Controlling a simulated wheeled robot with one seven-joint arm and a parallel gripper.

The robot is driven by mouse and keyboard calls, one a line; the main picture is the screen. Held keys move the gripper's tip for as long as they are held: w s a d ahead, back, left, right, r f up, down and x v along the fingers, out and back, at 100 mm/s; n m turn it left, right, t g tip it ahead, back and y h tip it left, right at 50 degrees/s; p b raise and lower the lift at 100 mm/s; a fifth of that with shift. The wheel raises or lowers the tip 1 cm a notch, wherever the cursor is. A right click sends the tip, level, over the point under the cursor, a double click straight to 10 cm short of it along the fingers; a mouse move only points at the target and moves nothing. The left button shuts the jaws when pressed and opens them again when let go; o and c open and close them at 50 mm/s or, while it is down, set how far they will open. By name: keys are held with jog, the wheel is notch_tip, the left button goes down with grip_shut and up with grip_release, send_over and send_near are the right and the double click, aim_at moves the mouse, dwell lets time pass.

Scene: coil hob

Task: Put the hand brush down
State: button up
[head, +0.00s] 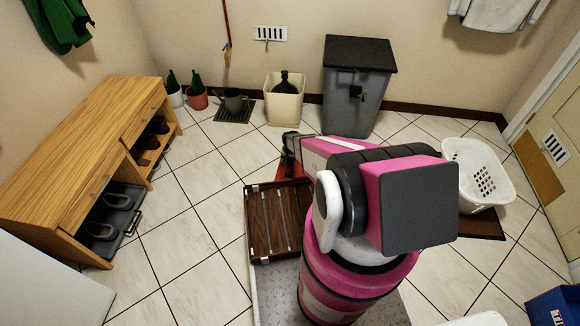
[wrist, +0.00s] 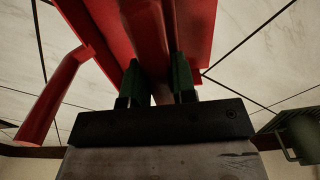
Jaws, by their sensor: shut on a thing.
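In the wrist view, the red hand brush (wrist: 148,40) fills the top middle, with its far end cut off by the frame. My gripper (wrist: 158,82) is shut on a red ridge of it between two dark green fingers. A red rounded bar (wrist: 50,98) slants down at the left; whether it belongs to the same piece I cannot tell. In the head view, my gripper (head: 289,152) is beyond the slatted tray, partly hidden by my arm. A little red of the brush (head: 292,171) shows below it.
A brown slatted tray (head: 262,222) lies in front of my arm. A cream bin (head: 284,104), a grey lidded bin (head: 350,100) and a watering can (head: 235,100) stand along the back wall. A wooden shoe bench (head: 70,160) is at left, a white basket (head: 476,172) at right. Tiled floor between is clear.

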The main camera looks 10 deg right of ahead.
jog(key=shift+f, duration=1.95)
jog(key=shift+f, duration=0.1)
jog(key=o, duration=0.8)
jog(key=shift+o, duration=0.2)
notch_tip(320, 180, up, 12)
jog(key=shift+s+r, duration=0.15)
jog(key=shift+r, duration=0.05)
jog(key=s+r+n, duration=0.1)
jog(key=s+r, duration=0.6)
jog(key=r, duration=0.5)
jog(key=s+r+n, duration=0.1)
jog(key=s+r, duration=0.6)
jog(key=r, duration=0.6)
jog(key=s+r+n, duration=0.2)
jog(key=s+r, duration=0.5)
jog(key=r, duration=0.5)
jog(key=shift+d+r, duration=0.15)
